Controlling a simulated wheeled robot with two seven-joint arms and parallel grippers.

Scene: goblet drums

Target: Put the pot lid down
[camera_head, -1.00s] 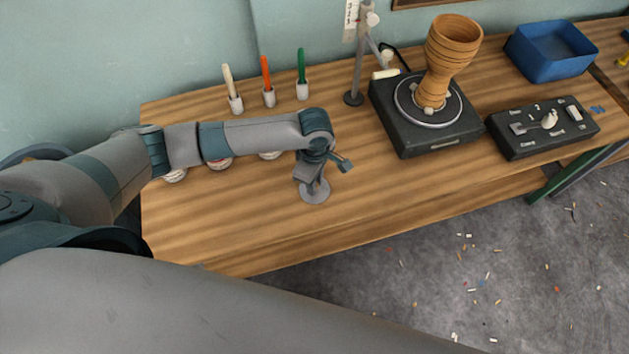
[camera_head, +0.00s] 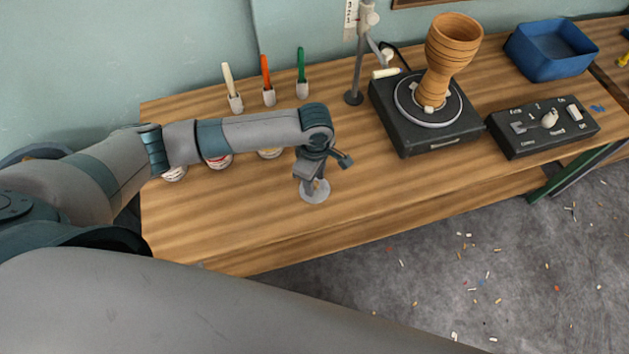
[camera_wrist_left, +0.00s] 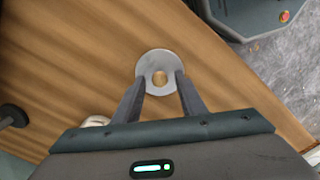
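In the left wrist view the lid (camera_wrist_left: 147,64) shows a tan round centre; whether this is a knob or a hole I cannot tell. My right gripper is not in view.
A control box (camera_head: 543,141) and blue bin (camera_head: 552,62) stand farther right. The bench front (camera_head: 235,235) is clear.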

